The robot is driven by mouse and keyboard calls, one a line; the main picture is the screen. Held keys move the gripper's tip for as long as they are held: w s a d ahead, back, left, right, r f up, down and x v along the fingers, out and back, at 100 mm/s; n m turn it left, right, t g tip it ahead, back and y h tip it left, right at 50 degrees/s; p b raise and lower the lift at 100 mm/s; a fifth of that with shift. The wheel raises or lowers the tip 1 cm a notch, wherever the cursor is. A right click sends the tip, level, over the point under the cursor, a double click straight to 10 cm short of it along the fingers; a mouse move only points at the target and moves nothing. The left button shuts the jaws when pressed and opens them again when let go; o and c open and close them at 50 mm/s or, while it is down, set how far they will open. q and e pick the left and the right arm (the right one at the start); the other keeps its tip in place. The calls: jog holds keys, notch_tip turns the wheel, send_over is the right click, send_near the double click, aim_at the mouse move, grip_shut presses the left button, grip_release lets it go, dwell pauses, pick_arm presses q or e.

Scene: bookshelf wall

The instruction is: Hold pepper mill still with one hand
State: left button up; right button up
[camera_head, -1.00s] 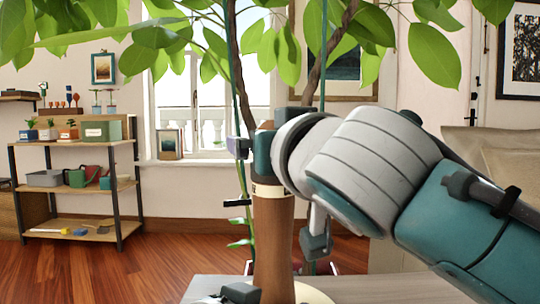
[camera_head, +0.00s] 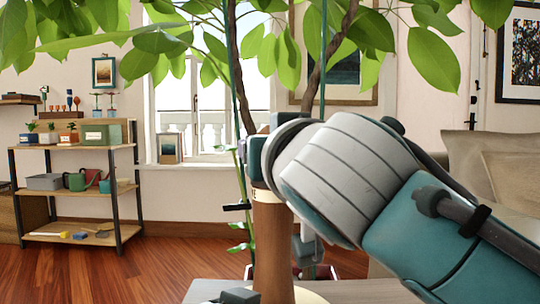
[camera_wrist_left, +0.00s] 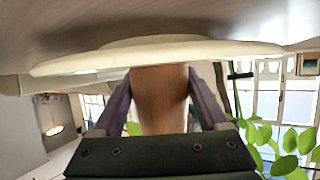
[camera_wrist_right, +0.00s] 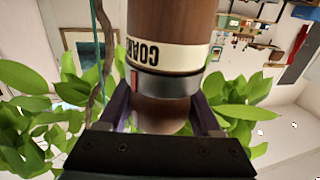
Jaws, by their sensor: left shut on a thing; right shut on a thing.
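The pepper mill (camera_head: 273,245) stands upright, with a brown wooden body and a pale lettered band. In the right wrist view, its lettered band (camera_wrist_right: 170,52), a metal ring and the wooden top show. My right gripper (camera_wrist_right: 162,112) is shut on the top, one finger on each side. In the head view my right arm hides much of the top. My left gripper (camera_wrist_left: 160,88) is shut around the lower body, which also shows in the left wrist view (camera_wrist_left: 160,110). Only a dark part of the left gripper shows at the head view's bottom edge.
The mill's lower end is at a pale round board (camera_head: 312,296) on a grey table (camera_head: 350,291). A leafy plant (camera_head: 150,42) hangs close behind and above my right gripper. A shelf unit (camera_head: 76,146) stands far left, with open wooden floor before it.

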jog(key=shift+d+m+h, duration=0.15)
jog(key=shift+m+h, duration=0.45)
jog(key=shift+h, duration=0.3)
jog(key=shift+d+m+h, duration=0.15)
jog(key=shift+m+h, duration=0.45)
jog(key=shift+h, duration=0.3)
jog(key=o, duration=1.4)
jog(key=shift+c, duration=0.2)
jog(key=s, duration=0.7)
jog(key=shift+s, duration=0.2)
jog(key=shift+d, duration=0.15)
